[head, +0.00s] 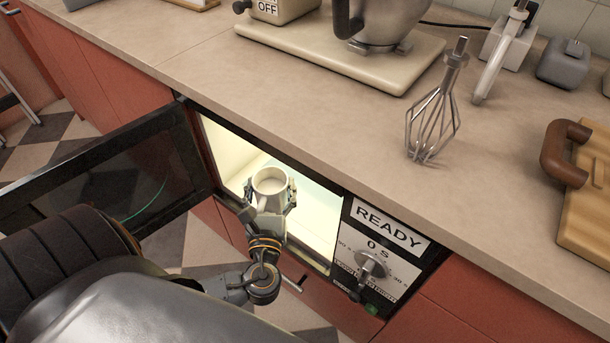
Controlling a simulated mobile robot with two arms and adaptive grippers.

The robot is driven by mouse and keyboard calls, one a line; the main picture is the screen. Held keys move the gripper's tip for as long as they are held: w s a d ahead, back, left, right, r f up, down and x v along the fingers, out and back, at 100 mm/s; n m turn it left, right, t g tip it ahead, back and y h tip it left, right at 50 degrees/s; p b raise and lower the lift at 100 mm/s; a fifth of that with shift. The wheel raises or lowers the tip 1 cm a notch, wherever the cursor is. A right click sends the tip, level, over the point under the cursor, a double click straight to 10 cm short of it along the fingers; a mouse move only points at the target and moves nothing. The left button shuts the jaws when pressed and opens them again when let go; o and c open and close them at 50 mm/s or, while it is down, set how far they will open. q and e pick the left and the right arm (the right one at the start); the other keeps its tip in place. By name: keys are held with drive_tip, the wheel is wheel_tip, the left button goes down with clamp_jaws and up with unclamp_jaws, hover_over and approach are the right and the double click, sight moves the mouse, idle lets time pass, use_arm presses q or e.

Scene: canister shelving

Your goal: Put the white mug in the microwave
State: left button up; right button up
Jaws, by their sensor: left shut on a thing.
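The white mug (270,184) is upright at the opening of the lit microwave (321,216), under the counter. My left gripper (268,200) is shut on the mug, with a finger on either side of it. I cannot tell whether the mug touches the microwave floor. The microwave door (110,170) stands open to the left. Its panel reads READY and 0 S, with a dial below. My right gripper is not in view.
The counter edge runs just above the microwave opening. On the counter are a stand mixer (340,55), a whisk (437,105) and a wooden board (588,215) with a brown handle. The open door and my left arm fill the lower left.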

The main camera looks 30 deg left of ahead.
use_arm(q)
drive_tip(key=w+b, duration=0.2)
drive_tip(key=w, duration=1)
drive_tip(key=shift+s+d+f+b, duration=0.15)
drive_tip(key=shift+f+b, duration=0.2)
drive_tip(key=shift+f, duration=0.8)
drive_tip(key=shift+w+d+f+b, duration=0.15)
drive_tip(key=shift+f+b, duration=0.25)
drive_tip(key=shift+f, duration=0.75)
drive_tip(key=shift+s+d+f+b, duration=0.15)
drive_tip(key=shift+f+b, duration=0.2)
drive_tip(key=shift+f, duration=0.8)
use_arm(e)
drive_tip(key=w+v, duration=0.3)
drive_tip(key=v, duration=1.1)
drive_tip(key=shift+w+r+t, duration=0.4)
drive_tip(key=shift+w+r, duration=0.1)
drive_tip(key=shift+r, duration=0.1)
use_arm(q)
drive_tip(key=shift+f, duration=0.1)
drive_tip(key=o, duration=1.7)
drive_tip(key=shift+c, duration=0.2)
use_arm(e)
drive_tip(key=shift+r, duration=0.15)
